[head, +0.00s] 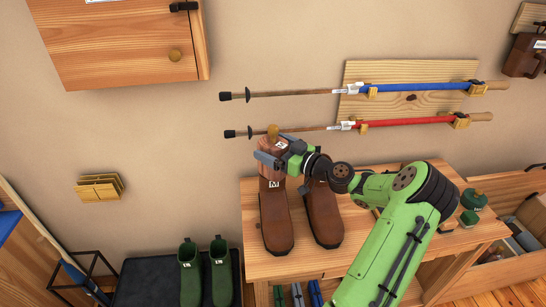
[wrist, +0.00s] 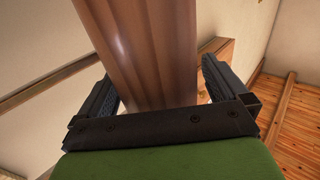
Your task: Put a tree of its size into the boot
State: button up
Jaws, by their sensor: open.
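Two brown boots stand upright on the wooden bench (head: 330,261). The left boot (head: 276,228) has a white letter label near its top. A reddish-brown wooden tree with a lighter knob (head: 272,131) stands upright at the top of the left boot; how deep it sits, I cannot tell. My gripper (head: 268,151) is at the tree, just above that boot. In the wrist view the wooden tree (wrist: 145,55) is between the jaws, which are apart. The right boot (head: 322,218) is partly hidden by my gripper and arm.
Blue (head: 415,88) and red (head: 410,122) poles hang on the wall just above and behind my gripper. Small green containers (head: 474,199) stand at the bench's right. Green boots (head: 191,275) stand on a dark mat at lower left. A wall cabinet (head: 125,45) hangs upper left.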

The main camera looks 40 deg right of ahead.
jog(key=shift+w, duration=0.35)
jog(key=shift+s, duration=0.1)
